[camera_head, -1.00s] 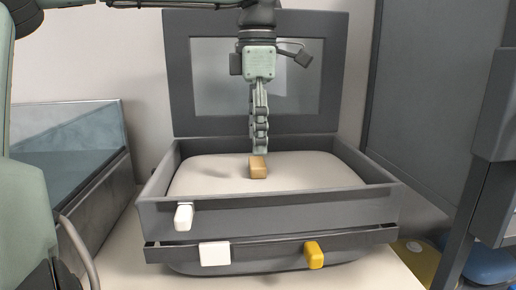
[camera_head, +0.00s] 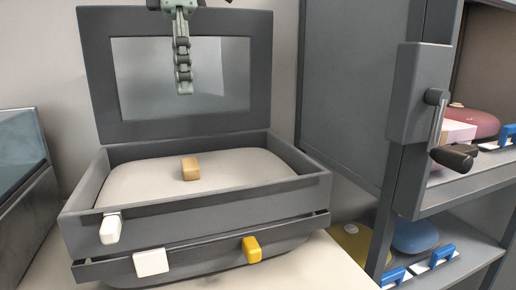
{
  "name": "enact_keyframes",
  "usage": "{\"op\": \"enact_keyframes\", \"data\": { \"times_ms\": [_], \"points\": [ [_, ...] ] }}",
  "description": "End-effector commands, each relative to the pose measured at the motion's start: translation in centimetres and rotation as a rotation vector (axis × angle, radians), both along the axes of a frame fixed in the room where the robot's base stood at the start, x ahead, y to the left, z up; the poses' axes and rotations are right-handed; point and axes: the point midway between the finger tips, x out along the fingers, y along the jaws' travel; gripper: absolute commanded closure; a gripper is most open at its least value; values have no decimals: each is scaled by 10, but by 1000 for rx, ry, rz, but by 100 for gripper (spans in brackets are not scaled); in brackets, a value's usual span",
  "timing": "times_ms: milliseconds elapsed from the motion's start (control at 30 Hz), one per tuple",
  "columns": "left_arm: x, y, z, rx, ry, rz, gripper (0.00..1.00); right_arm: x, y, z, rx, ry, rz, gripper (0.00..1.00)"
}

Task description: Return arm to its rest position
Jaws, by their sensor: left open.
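My left gripper (camera_head: 184,80) hangs at the top of the head view, in front of the mirror in the raised lid. It points down, is open and holds nothing. It is well above a small tan block (camera_head: 190,169), which lies on the pale cushion inside the grey box (camera_head: 200,213). The gripper and the block are apart. The rest of my left arm is cut off by the top edge. My right gripper is not in the picture.
The box's lid (camera_head: 90,75) stands open behind. White and yellow knobs (camera_head: 251,249) stick out at its front. A grey cabinet (camera_head: 345,90) with a lever handle (camera_head: 453,158) stands at right, its shelves holding coloured items. A glass-topped case (camera_head: 20,185) is at left.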

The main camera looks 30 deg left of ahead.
Motion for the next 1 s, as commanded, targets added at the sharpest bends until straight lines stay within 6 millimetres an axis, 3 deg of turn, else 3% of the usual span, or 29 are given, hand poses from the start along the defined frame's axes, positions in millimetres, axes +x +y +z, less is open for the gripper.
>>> {"op": "enact_keyframes", "data": {
  "times_ms": [167, 633, 800, 1000],
  "points": [
    [-1, 0, -24, -2, 3, -1, 25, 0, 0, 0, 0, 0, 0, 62],
    [-1, 0, -117, -2, 4, -2, 25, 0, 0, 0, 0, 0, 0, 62],
    [1, 0, -92, 1, -2, 1, 25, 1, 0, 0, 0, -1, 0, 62],
    [0, 0, -77, 1, -1, 0, 25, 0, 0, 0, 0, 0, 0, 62]
  ]
}}
